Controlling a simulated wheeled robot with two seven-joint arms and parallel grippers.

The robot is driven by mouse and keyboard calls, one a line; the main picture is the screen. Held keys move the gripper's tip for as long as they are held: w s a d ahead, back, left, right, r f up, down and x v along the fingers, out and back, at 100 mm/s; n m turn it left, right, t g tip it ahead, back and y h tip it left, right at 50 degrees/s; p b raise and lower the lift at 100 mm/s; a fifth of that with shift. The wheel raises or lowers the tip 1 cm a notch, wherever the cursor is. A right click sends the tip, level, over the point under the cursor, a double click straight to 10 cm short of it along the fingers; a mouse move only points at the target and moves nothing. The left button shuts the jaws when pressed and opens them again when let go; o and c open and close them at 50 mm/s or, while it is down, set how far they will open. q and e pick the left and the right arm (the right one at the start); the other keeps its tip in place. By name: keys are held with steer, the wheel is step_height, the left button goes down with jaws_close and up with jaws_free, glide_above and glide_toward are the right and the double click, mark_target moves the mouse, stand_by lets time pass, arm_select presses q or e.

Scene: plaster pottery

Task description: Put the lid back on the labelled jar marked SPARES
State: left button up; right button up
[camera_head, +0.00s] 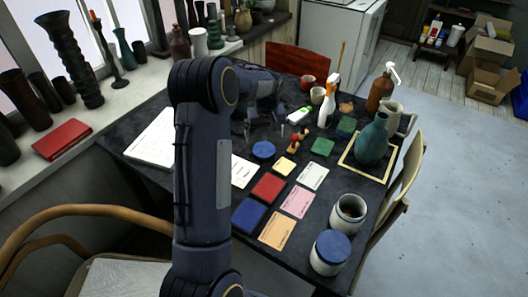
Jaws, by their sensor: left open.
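An open pale jar (348,215) with a dark inside stands at the front right of the dark table. A similar pale jar (329,255) wearing a blue lid stands just in front of it. I cannot read a SPARES label on either jar. A loose round blue lid (263,149) lies flat near the table's middle. My left gripper (266,130) points down just behind the loose lid in the picture, its fingers apart and empty. I cannot tell its exact height above the table. My right gripper is not in view.
Coloured pads and cards, including a red pad (268,187) and a pink card (297,203), lie between lid and jars. Papers (153,138) lie left.

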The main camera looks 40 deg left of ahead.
mark_target(264, 149)
arm_select(q)
steer(key=shift+w+a+f, duration=0.3)
steer(key=shift+f, duration=0.35)
steer(key=shift+w+a+f, duration=0.1)
steer(key=shift+a+f, duration=0.05)
steer(key=shift+f, duration=1.05)
steer(key=f, duration=0.3)
steer(key=a+f+p, duration=0.1)
steer(key=f, duration=0.1)
steer(key=shift+w, duration=0.3)
